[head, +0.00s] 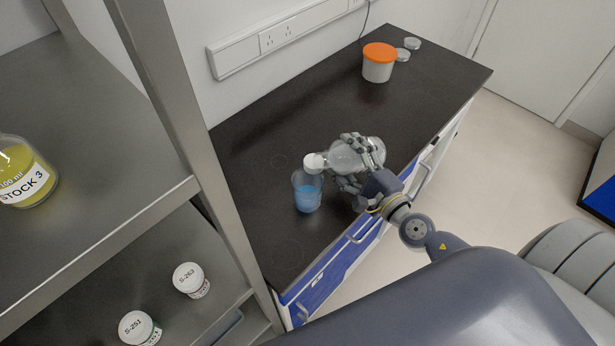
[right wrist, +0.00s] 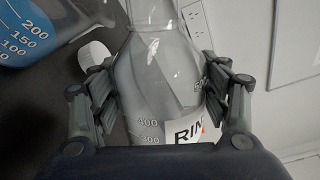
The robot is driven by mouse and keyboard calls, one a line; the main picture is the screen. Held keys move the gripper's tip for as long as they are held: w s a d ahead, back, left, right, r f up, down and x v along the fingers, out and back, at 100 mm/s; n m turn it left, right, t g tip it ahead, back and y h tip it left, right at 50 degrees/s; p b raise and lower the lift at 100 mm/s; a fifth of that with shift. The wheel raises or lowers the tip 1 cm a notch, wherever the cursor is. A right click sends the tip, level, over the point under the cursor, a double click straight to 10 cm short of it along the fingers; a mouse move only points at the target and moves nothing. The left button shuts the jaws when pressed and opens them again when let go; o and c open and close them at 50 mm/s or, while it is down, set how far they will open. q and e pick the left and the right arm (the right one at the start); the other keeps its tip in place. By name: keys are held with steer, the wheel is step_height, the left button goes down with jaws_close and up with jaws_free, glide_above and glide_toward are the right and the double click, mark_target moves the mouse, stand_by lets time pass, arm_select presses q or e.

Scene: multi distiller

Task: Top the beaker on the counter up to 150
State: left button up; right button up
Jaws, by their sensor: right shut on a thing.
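The beaker (head: 307,192) stands upright on the dark counter (head: 330,115) with blue liquid in its lower part. In the right wrist view its marked wall (right wrist: 40,35) shows 100, 150 and 200, but I cannot read the level surely. My right gripper (head: 358,163) is shut around a clear bottle (head: 345,156), held tilted with its neck end towards the beaker's rim. The bottle (right wrist: 155,85) shows 300, 400 and a partly hidden label starting "RIN". A white round piece (head: 314,162) shows by its mouth. No pouring stream is visible. My left gripper is out of view.
An orange-lidded tub (head: 378,65) and small clear dishes (head: 408,48) stand at the counter's far end. A metal shelf at left holds a yellow STOCK 3 flask (head: 22,170) and white-capped jars (head: 190,280). The counter's middle is clear.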

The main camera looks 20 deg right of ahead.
steer(key=shift+r, duration=0.3)
stand_by(0.5)
steer(key=shift+a+r+n+p, duration=0.5)
steer(key=shift+n+p, duration=0.5)
steer(key=shift+p, duration=0.8)
stand_by(0.8)
steer(key=shift+r+n+p, duration=0.55)
steer(key=shift+n+p, duration=0.05)
steer(key=shift+p, duration=0.35)
stand_by(1.7)
